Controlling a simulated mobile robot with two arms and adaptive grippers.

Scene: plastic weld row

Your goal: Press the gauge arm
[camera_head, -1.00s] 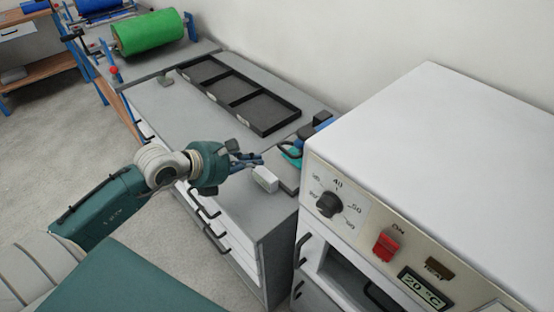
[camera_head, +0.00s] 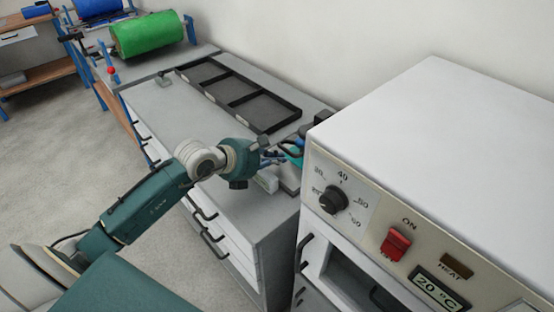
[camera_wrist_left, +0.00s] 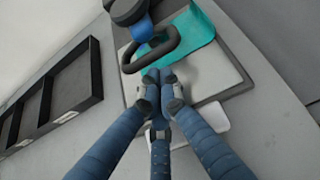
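The gauge stands at the right end of the grey bench, mostly hidden in the head view by my gripper and the oven. In the left wrist view its arm appears as a black loop handle (camera_wrist_left: 152,48) with a blue part (camera_wrist_left: 141,28). A curled teal sheet (camera_wrist_left: 196,38) lies beside it on a grey plate (camera_wrist_left: 222,80). My left gripper (camera_wrist_left: 160,92) has its blue fingers drawn together, with nothing visible between them. The tips are just below the loop; contact cannot be told. It also shows in the head view (camera_head: 272,158). My right gripper is out of view.
A black divided tray (camera_head: 230,89) lies along the back of the bench. A white block (camera_wrist_left: 214,116) lies under the fingers. The white oven (camera_head: 445,130) with its dial closely borders the right side.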

